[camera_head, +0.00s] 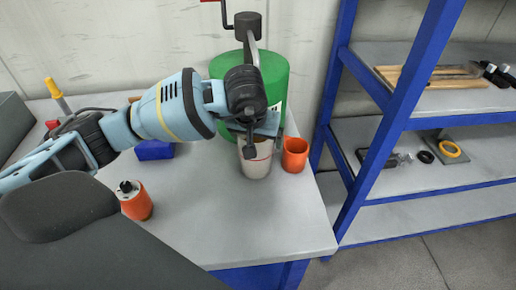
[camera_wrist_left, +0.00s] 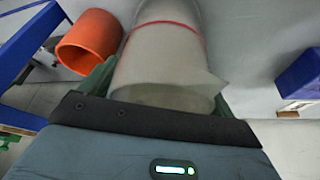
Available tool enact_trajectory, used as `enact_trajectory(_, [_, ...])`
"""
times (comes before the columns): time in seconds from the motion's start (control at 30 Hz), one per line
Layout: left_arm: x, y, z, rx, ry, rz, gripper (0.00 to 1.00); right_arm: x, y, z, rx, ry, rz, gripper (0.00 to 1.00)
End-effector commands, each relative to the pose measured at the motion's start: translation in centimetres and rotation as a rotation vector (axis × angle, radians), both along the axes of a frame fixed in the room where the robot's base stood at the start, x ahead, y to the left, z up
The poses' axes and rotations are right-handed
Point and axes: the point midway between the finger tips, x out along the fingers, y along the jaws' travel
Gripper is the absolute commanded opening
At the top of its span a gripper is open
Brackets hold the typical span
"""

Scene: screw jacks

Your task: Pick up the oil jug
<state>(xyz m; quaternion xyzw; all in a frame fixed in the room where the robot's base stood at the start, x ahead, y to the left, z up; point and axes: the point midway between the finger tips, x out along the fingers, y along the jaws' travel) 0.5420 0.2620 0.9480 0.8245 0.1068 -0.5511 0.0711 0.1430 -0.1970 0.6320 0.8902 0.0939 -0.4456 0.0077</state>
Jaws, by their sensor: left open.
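The oil jug (camera_head: 257,163) looks like a pale, translucent beaker with a red line near its rim. It stands upright on the grey bench in the head view. It fills the upper middle of the left wrist view (camera_wrist_left: 163,62). My left gripper (camera_head: 260,133) is over the jug's upper part and hides some of its rim. In the left wrist view its green fingers show on either side of the jug. The gripper is open; I cannot tell whether a finger touches the jug. My right gripper is not in view.
An orange cup (camera_head: 295,154) stands close right of the jug. A green drum (camera_head: 272,76) with a pump is behind. An orange bottle (camera_head: 134,200) and blue box (camera_head: 154,149) are to the left. A blue-framed shelf (camera_head: 361,182) rises right. The bench front is clear.

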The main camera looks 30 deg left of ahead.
Motion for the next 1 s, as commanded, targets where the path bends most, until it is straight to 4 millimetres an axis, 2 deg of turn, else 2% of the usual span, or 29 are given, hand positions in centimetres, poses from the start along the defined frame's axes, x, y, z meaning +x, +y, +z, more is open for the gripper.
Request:
enact_trajectory(0.17, [0.0, 0.0, 0.0, -0.001, 0.000, 0.000, 0.89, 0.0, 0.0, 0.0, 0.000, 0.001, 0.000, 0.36])
enact_trajectory(0.2, [0.0, 0.0, 0.0, -0.001, 0.000, 0.000, 0.87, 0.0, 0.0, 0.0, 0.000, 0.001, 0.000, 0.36])
enact_trajectory(0.57, [0.0, 0.0, 0.1, -0.001, -0.003, -0.001, 0.40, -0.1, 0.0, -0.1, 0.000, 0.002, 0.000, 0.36])
enact_trajectory(0.83, [0.0, 0.0, 0.3, -0.001, -0.004, 0.000, 0.39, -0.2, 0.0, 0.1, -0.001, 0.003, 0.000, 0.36])
enact_trajectory(1.0, [-0.2, 0.1, 1.4, -0.001, -0.007, 0.003, 0.39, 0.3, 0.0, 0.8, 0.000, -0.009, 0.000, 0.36])
